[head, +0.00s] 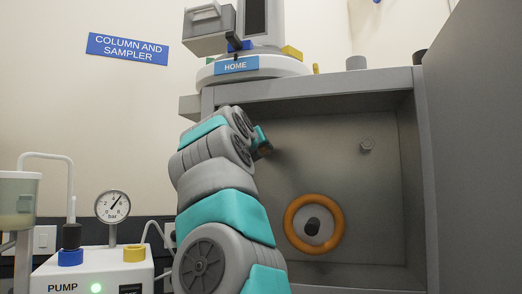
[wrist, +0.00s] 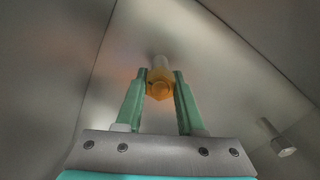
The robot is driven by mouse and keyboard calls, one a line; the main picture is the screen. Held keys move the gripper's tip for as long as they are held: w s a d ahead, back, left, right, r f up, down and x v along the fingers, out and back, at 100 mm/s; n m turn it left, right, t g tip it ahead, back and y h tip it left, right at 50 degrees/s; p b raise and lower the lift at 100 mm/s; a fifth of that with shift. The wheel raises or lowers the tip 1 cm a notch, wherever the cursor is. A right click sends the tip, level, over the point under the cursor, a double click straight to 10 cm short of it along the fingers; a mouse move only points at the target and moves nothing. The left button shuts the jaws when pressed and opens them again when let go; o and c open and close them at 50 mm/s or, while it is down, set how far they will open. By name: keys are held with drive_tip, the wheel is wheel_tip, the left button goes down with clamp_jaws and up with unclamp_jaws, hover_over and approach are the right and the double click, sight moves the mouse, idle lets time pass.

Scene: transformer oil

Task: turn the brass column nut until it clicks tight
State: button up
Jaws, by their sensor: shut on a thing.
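The brass column nut (wrist: 159,88) shows in the wrist view at the top middle, hanging against the grey inner wall of the open cabinet. My gripper (wrist: 160,84) has its two green fingers closed on the nut's sides, one left and one right. In the head view my arm reaches up into the cabinet's upper left, and my gripper (head: 262,141) is mostly hidden behind my arm. The nut is hidden there. Whether the nut is tight cannot be seen.
The open grey cabinet (head: 310,92) has an orange ring (head: 291,222) low on its back wall and a small fitting (head: 367,144) at the upper right. A large grey panel (head: 475,150) stands at the right. The pump (head: 95,275) with its pressure gauge (head: 113,206) stands at the lower left.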

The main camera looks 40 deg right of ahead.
clamp_jaws()
drive_tip(key=shift+a+m, duration=0.1)
drive_tip(key=shift+m, duration=0.2)
drive_tip(key=m, duration=0.2)
drive_tip(key=shift+w+m, duration=0.15)
drive_tip(key=shift+m, duration=0.25)
drive_tip(key=m, duration=0.4)
drive_tip(key=shift+m+p, duration=0.3)
drive_tip(key=m+p, duration=0.1)
drive_tip(key=m, duration=0.3)
drive_tip(key=shift+m, duration=0.3)
drive_tip(key=shift+m+p, duration=0.6)
drive_tip(key=shift+m, duration=1.6)
